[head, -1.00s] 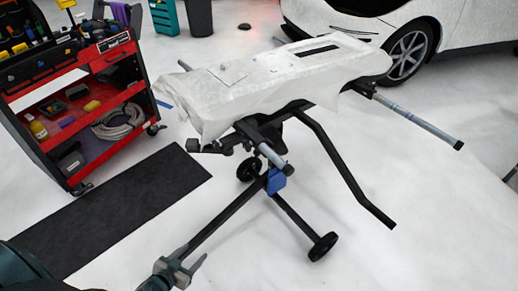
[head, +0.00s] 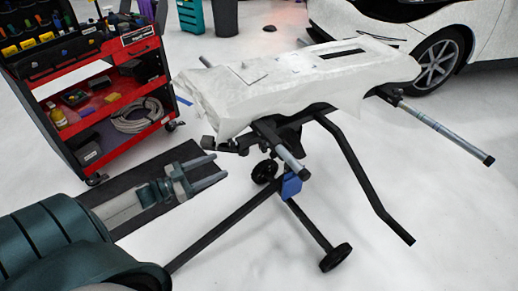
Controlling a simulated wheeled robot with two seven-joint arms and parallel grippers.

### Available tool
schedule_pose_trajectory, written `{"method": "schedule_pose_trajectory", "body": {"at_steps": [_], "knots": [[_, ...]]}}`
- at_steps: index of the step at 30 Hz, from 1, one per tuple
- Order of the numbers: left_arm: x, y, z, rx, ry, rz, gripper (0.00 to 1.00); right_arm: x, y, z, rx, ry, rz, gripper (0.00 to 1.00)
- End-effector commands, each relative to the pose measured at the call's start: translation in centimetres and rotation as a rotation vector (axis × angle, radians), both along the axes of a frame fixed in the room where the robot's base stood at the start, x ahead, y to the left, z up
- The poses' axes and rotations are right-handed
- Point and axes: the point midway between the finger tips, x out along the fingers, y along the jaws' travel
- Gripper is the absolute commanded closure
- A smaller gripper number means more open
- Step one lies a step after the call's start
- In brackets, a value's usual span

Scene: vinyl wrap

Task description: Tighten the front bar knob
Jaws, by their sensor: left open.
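A wheeled black work stand (head: 352,185) holds a panel (head: 300,72) draped in white wrap. A grey-ended front bar (head: 290,163) sticks out from the stand below the near edge of the wrap. A small black knob-like part (head: 208,142) shows at the left end of the frame under the wrap; I cannot tell for certain if it is the front bar knob. My left gripper (head: 220,167) is open and empty, its fingers pointing right. In the picture it lies just below the knob-like part, apart from it. My right gripper is out of view.
A red tool cart (head: 105,105) stands at the left, with a black mat (head: 100,192) on the floor beside it. A blue clamp (head: 291,186) sits on the stand's leg. A white car (head: 480,30) is at the back right.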

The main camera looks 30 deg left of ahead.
Motion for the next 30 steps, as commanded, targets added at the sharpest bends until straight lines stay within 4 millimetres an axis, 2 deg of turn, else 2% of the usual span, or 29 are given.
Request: {"method": "schedule_pose_trajectory", "body": {"at_steps": [5, 11, 20, 30], "knots": [[0.5, -0.2, 0.0, 0.0, 0.0, 0.001, 0.44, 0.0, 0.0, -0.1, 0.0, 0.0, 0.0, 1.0], [2.2, -1.0, 0.1, 0.0, -0.002, 0.001, 0.44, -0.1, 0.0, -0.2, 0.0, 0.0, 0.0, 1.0], [6.3, -2.8, 0.1, 0.001, -0.003, 0.001, 0.44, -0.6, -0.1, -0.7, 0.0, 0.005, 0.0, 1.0], [11.2, -5.1, 0.1, 0.0, -0.003, 0.001, 0.44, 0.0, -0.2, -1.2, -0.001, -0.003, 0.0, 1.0]]}}
